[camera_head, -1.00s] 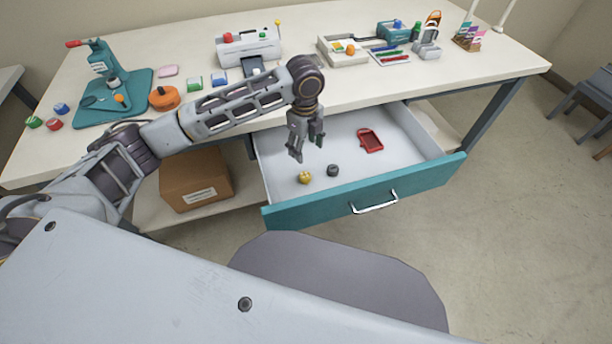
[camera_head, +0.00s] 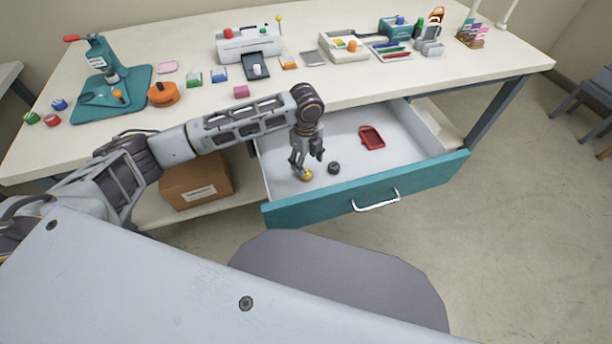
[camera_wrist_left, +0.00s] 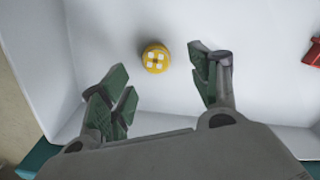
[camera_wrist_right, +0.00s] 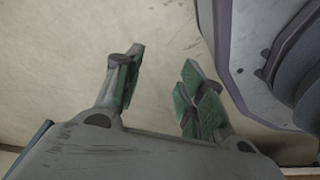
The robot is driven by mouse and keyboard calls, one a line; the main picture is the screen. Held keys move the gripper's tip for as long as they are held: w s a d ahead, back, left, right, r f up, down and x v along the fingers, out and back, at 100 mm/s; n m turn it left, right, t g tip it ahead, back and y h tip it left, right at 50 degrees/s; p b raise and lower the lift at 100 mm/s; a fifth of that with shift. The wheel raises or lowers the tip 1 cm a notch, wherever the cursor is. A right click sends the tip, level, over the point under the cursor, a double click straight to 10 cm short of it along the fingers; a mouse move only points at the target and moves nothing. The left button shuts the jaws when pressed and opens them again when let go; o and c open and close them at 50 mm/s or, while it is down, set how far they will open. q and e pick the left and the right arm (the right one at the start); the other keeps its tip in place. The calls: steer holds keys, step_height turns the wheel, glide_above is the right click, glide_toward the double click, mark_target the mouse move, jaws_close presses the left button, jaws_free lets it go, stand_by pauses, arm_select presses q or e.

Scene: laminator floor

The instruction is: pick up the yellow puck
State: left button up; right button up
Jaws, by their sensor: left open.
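The yellow puck (camera_head: 306,175) lies on the floor of the open drawer (camera_head: 345,185), near its front left corner. In the left wrist view the puck (camera_wrist_left: 155,58) shows a face with pale square marks, beyond the fingertips and between their lines. My left gripper (camera_head: 307,164) is open and points down into the drawer, just above the puck and partly covering it in the head view. Nothing is between its fingers (camera_wrist_left: 165,88). My right gripper (camera_wrist_right: 160,75) shows only in its own wrist view, with its fingers apart and empty over a pale floor.
A red tray-like piece (camera_head: 371,137) lies farther back in the drawer. The teal drawer front (camera_head: 420,186) stands up as an edge. A cardboard box (camera_head: 195,180) is under the table, left of the drawer.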

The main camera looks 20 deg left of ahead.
mark_target(306, 173)
arm_select(q)
steer(key=shift+f, duration=0.15)
arm_select(e)
steer(key=shift+s+a+r, duration=0.1)
steer(key=shift+s+a, duration=0.1)
steer(key=shift+a, duration=0.1)
steer(key=shift+w, duration=0.1)
arm_select(q)
steer(key=shift+s+a+f, duration=0.1)
steer(key=shift+a+f, duration=0.05)
steer(key=shift+f, duration=0.6)
steer(key=shift+f+b, duration=0.6)
steer(key=shift+f, duration=1.3)
arm_select(e)
steer(key=shift+w+a+r, duration=0.25)
steer(key=shift+w+r, duration=0.2)
steer(key=shift+r, duration=0.25)
steer(key=shift+w+a+r, duration=0.2)
steer(key=shift+w+r, duration=0.25)
steer(key=shift+r, duration=0.2)
steer(key=shift+a, duration=0.1)
arm_select(q)
steer(key=c, duration=1.1)
arm_select(e)
steer(key=shift+f, duration=0.1)
arm_select(q)
steer(key=shift+o, duration=0.2)
steer(key=shift+r, duration=0.2)
